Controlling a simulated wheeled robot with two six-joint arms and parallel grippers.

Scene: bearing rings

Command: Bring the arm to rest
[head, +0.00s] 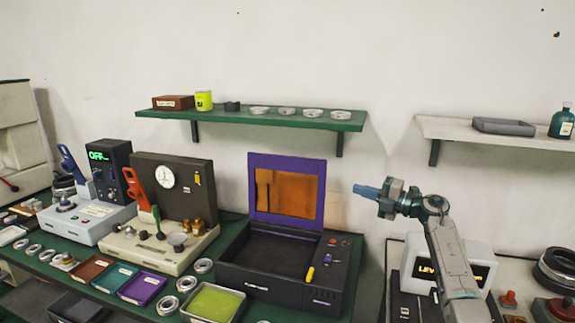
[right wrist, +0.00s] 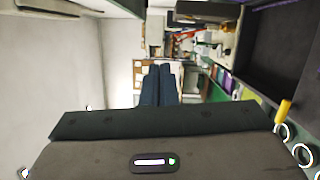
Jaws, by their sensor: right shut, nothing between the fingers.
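My right gripper (head: 367,191) is raised in the air in the head view, in front of the wall and right of the purple-framed open lid (head: 320,190). Its fingers point left. In the right wrist view the two blue fingers (right wrist: 159,86) lie side by side, shut with nothing between them. My right arm (head: 455,260) comes up from the lower right, and no object touches the gripper. My left gripper is not in view.
Below the gripper stands a black box machine (head: 265,290) with its lid up. A green shelf (head: 250,119) holds several rings and small boxes. A white shelf (head: 460,128) is at the right. The workbench carries trays, rings and devices. Air around the gripper is clear.

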